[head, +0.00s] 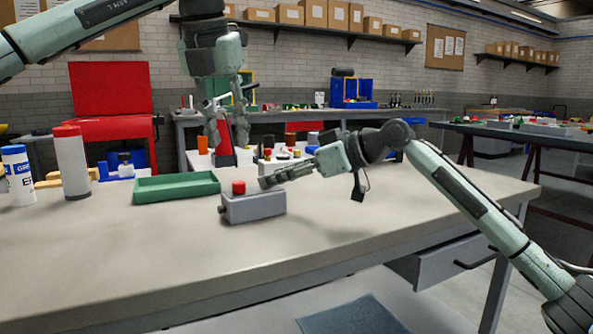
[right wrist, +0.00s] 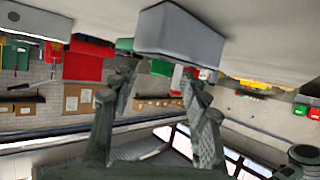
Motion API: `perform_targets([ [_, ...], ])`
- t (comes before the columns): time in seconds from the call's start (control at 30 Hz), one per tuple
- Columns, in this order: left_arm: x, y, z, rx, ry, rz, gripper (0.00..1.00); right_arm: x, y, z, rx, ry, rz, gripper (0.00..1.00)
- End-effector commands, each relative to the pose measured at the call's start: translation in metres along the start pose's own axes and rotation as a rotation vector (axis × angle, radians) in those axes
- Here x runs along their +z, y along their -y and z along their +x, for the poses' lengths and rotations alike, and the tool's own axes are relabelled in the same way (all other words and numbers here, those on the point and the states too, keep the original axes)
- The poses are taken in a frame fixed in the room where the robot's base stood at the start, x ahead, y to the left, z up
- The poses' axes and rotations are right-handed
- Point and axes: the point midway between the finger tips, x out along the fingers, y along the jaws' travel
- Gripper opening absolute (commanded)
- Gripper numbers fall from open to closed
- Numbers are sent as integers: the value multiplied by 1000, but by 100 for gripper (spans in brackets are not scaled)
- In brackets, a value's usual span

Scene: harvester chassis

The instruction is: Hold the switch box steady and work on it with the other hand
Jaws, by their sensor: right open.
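The switch box (head: 256,207) is a grey box with a red button (head: 238,187) on top and a dark knob on its left end. It sits on the workbench. My right gripper (head: 265,182) is open and empty, just above and beside the box's right part. In the right wrist view the box (right wrist: 180,35) shows upside down beyond the spread fingertips (right wrist: 160,78), with nothing between them. My left gripper (head: 228,142) hangs pointing down behind and above the box, clear of it. Its fingers are apart and empty.
A green tray (head: 177,188) lies left of the box on the workbench (head: 390,215). A red-capped canister (head: 71,165) and a blue-capped bottle (head: 18,178) stand at the far left. Small parts lie on a surface behind. The bench front and right are clear.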

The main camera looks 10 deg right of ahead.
Motion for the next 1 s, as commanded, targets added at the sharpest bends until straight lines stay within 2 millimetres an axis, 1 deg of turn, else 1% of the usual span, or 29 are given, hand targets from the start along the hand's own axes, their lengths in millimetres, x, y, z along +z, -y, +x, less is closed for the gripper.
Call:
perform_targets([
  [0.1,0,0,0,0,0,0,34,-1,0,10,0,-1,-1,46],
  [0.2,0,0,0,0,0,0,34,0,0,14,1,-1,-1,46],
  [0.43,0,0,0,0,0,0,34,0,0,15,1,-1,-2,46],
  [0.47,0,0,0,0,0,0,34,0,0,15,1,-1,-2,45],
  [0.8,0,0,0,0,0,0,34,0,0,14,1,-1,-2,3],
  [0.83,0,0,0,0,0,0,34,0,0,14,1,-1,-2,0],
  [1.0,0,0,0,0,0,0,34,0,0,14,1,-1,-2,0],
])
